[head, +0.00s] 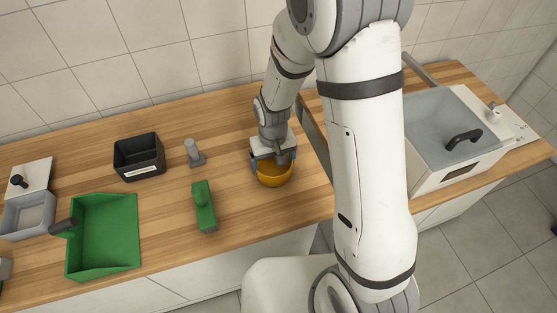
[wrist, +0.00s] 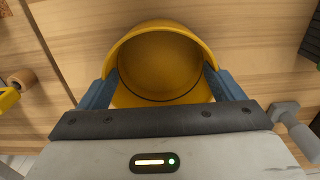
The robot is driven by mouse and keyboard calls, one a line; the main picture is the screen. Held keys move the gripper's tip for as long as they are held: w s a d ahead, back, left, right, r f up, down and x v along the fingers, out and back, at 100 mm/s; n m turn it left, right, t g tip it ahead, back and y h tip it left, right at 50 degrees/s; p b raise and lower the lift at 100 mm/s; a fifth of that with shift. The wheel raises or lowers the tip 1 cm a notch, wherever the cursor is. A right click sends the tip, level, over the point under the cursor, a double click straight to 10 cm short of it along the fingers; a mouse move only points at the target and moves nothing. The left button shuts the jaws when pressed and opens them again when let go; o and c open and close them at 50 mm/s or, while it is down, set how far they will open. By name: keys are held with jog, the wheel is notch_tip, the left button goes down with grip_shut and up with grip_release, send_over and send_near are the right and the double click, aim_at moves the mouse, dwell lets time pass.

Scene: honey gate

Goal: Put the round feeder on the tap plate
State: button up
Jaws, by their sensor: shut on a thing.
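A yellow-orange round bowl, which looks like the round feeder (head: 275,179), is at the middle of the wooden counter, close to its top. My gripper (head: 270,160) points down over it. In the wrist view the feeder (wrist: 160,62) sits between my two blue fingers, its open hollow facing the camera and empty. My gripper (wrist: 160,85) is shut on it. I cannot tell whether its base touches the counter. No thing is clearly the tap plate; the white machine at the right has a light end plate with a small fitting (head: 494,111).
The machine's clear lid (head: 437,122) has a black handle. Left of my gripper are a green block (head: 203,207), a grey upright piece (head: 193,152), a black bin (head: 139,157) and a green tray (head: 105,235). My arm hides part of the counter's right side.

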jog(key=shift+f, duration=0.1)
jog(key=o, duration=0.5)
jog(key=shift+f, duration=0.15)
jog(key=o, duration=0.3)
jog(key=shift+r, duration=0.2)
